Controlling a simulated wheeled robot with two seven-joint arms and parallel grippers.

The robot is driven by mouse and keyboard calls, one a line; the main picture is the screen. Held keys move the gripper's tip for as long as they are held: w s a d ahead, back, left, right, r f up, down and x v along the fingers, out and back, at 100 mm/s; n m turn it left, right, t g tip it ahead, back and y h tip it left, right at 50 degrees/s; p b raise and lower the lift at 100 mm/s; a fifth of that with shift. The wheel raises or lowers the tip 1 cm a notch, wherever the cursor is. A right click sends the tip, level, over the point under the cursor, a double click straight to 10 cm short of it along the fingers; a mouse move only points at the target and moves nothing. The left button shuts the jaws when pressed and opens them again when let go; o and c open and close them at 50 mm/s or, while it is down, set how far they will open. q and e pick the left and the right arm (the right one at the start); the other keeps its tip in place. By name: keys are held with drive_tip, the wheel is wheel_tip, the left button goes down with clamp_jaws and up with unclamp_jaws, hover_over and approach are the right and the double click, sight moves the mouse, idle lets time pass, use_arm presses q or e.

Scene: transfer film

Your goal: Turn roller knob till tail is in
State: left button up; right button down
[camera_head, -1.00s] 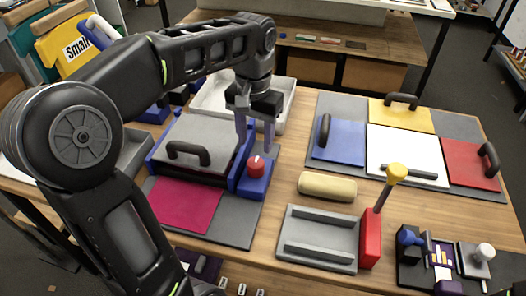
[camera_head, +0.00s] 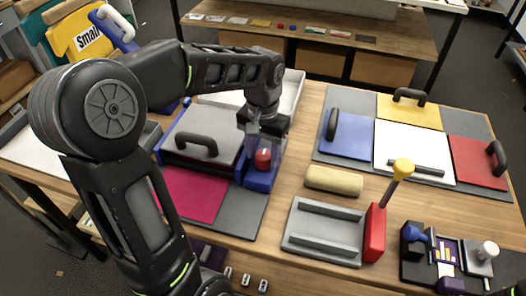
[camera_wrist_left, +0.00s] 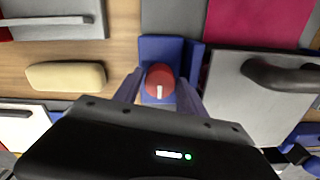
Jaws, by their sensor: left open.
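The red roller knob (camera_head: 263,158) sits on a blue block (camera_head: 262,180) at the right side of the roller machine (camera_head: 205,133), which has a grey top with a black handle. The knob also shows in the left wrist view (camera_wrist_left: 159,82), with a white mark pointing down in the picture. My left gripper (camera_head: 264,146) is open and lowered at the knob, with one finger on each side of it. Contact with the knob cannot be told. A magenta sheet (camera_head: 194,194) lies flat in front of the machine. My right gripper is not seen.
A beige roll (camera_head: 333,180) lies to the right of the knob. A grey tray (camera_head: 325,232) and a red block with a yellow-topped lever (camera_head: 376,232) stand at the front. Blue, white, yellow and red panels with handles lie on a grey board (camera_head: 487,125) at right.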

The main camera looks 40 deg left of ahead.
use_arm(q)
clamp_jaws()
idle(0.5)
drive_tip(key=shift+m, duration=0.3)
